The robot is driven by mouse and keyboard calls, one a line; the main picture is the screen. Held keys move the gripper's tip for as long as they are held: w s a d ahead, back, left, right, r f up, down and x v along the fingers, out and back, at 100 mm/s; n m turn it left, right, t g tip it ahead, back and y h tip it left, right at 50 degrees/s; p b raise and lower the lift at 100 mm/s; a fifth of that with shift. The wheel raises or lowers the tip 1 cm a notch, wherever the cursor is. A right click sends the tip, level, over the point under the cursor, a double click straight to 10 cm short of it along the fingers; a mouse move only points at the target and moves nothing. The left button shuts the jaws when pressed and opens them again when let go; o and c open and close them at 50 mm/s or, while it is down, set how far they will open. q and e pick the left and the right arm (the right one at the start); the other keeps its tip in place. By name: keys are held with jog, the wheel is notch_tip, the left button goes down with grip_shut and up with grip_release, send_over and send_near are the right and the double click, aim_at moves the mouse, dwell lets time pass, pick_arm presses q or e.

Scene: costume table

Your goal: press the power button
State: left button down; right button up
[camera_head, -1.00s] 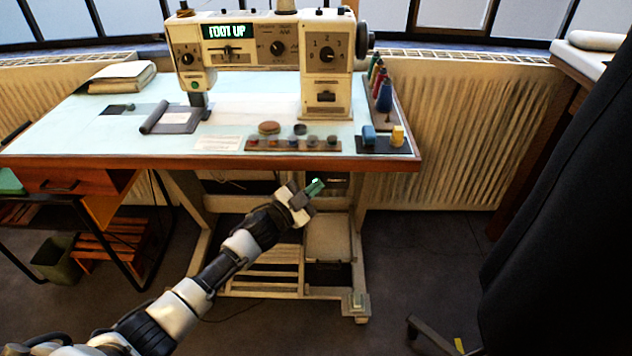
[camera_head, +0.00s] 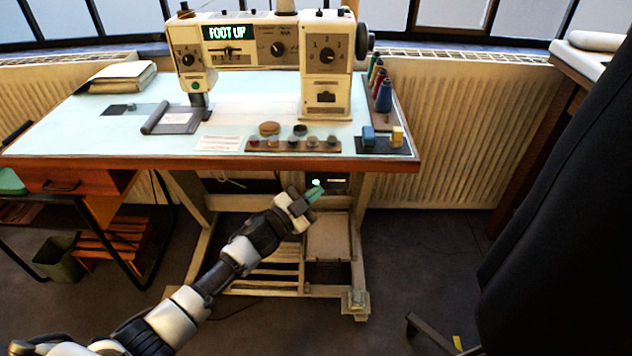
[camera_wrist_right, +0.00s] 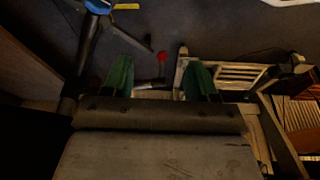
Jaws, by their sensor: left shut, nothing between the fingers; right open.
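A dark box (camera_head: 335,184) hangs under the table's front edge on the sewing machine stand. A small bright green light (camera_head: 316,182) shows at its left side; I cannot tell whether it is the power button. My left gripper (camera_head: 315,191) has green fingers, shut and empty. Its tips are just below the light in the head view and partly cover the box; I cannot tell whether they touch. My right gripper (camera_wrist_right: 157,64) is open and empty in the right wrist view, its two green fingers wide apart.
The sewing machine (camera_head: 265,42) stands on the table (camera_head: 100,140), its display reading FOOT UP. A red knob (camera_wrist_right: 162,56) shows in the right wrist view. Dark cloth hangs at the right.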

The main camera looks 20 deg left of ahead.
pick_arm(q)
jog(key=shift+s, duration=0.1)
pick_arm(e)
jog(key=shift+r, duration=0.15)
pick_arm(q)
jog(key=shift+s+d+p, duration=0.25)
jog(key=shift+s+p, duration=0.25)
jog(key=shift+s, duration=0.45)
jog(key=shift+s+d+p, duration=0.3)
jog(key=shift+s+p, duration=0.25)
jog(key=shift+s, duration=0.35)
jog(key=shift+s+d+p, duration=0.25)
jog(key=shift+s+p, duration=0.25)
jog(key=shift+s, duration=0.45)
pick_arm(e)
notch_tip(320, 180, down, 11)
jog(key=s, duration=0.2)
jog(key=shift+s+d+r+g, duration=0.15)
jog(key=shift+d+r+g, duration=0.05)
jog(key=shift+g, duration=0.1)
